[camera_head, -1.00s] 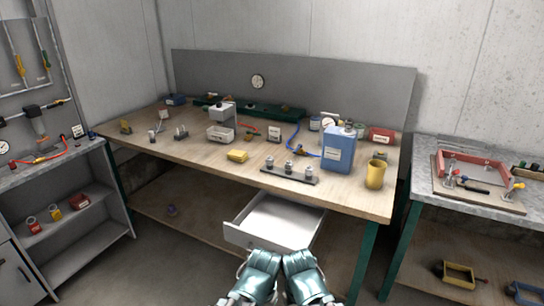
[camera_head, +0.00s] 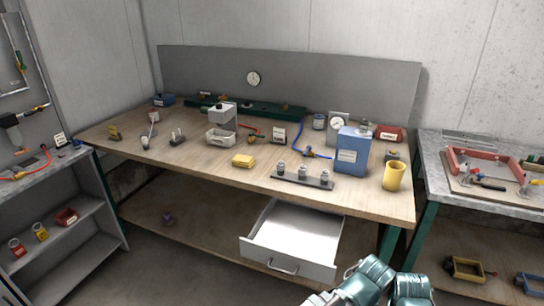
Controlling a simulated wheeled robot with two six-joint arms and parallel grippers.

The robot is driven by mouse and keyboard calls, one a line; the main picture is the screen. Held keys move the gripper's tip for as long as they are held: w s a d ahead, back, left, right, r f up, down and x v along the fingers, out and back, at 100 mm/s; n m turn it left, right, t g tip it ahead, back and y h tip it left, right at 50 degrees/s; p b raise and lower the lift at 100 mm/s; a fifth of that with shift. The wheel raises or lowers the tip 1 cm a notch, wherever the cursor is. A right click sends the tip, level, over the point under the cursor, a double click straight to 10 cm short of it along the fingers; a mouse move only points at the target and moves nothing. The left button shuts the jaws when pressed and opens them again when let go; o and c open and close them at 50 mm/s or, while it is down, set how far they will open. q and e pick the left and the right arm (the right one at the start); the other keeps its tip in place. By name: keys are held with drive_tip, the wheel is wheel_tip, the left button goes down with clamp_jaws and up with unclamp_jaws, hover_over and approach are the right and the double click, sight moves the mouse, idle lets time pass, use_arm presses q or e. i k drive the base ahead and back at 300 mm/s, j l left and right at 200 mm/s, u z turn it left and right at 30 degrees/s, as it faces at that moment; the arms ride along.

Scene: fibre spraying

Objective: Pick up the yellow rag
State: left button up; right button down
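The yellow rag (camera_head: 243,160) lies as a small folded block on the wooden workbench (camera_head: 215,178), left of the row of metal pieces and in front of the small labelled boxes. My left gripper (camera_head: 368,276) and my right gripper (camera_head: 411,288) show as teal shapes side by side at the bottom edge. They are in front of the bench, well away from the rag, low and to its right. Their fingers cannot be made out, and I see nothing held in them.
An open, empty drawer (camera_head: 297,232) juts out under the bench front. A blue container (camera_head: 351,152) and a yellow cup (camera_head: 394,176) stand right of the rag. A strip with metal pieces (camera_head: 303,179) lies nearer. The bench top around the rag is mostly clear.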

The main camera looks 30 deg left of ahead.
sight(245, 162)
drive_tip(key=j+z, duration=0.2)
drive_tip(key=j, duration=0.4)
drive_tip(key=j+z, duration=0.2)
drive_tip(key=j, duration=0.4)
drive_tip(key=k+j+z, duration=0.2)
drive_tip(key=j, duration=0.4)
drive_tip(key=j+z, duration=0.2)
drive_tip(key=j, duration=0.45)
drive_tip(key=k+j, duration=0.1)
drive_tip(key=j, duration=0.3)
drive_tip(key=k+j, duration=0.1)
drive_tip(key=j, duration=0.3)
drive_tip(key=k+j, duration=0.1)
drive_tip(key=j, duration=0.3)
drive_tip(key=k+j, duration=0.1)
drive_tip(key=j, duration=0.3)
drive_tip(key=k+j, duration=0.1)
drive_tip(key=j, duration=0.3)
drive_tip(key=i, duration=0.5)
